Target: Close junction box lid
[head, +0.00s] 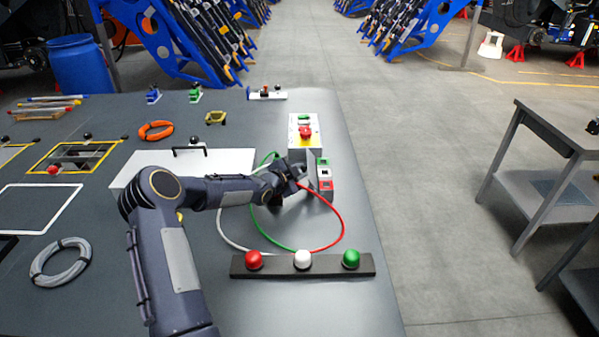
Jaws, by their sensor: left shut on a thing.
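The grey junction box (313,156) stands near the table's right edge, below the white control box with the red button. Part of it is hidden behind my left gripper. My left gripper (295,187) is at the box's near left side, shut on what looks like the junction box lid. The contact is small and largely covered by the gripper itself, so the lid's exact angle cannot be told. Red (342,222), green (262,230) and white cables loop from around the box and gripper toward the lamp bar. My right gripper is not in view.
A dark bar (365,266) with red, white and green lamps lies in front of the box. A block with green, white and red sections (325,173) stands right beside it. A white panel with a black handle (140,167) lies left, behind my arm.

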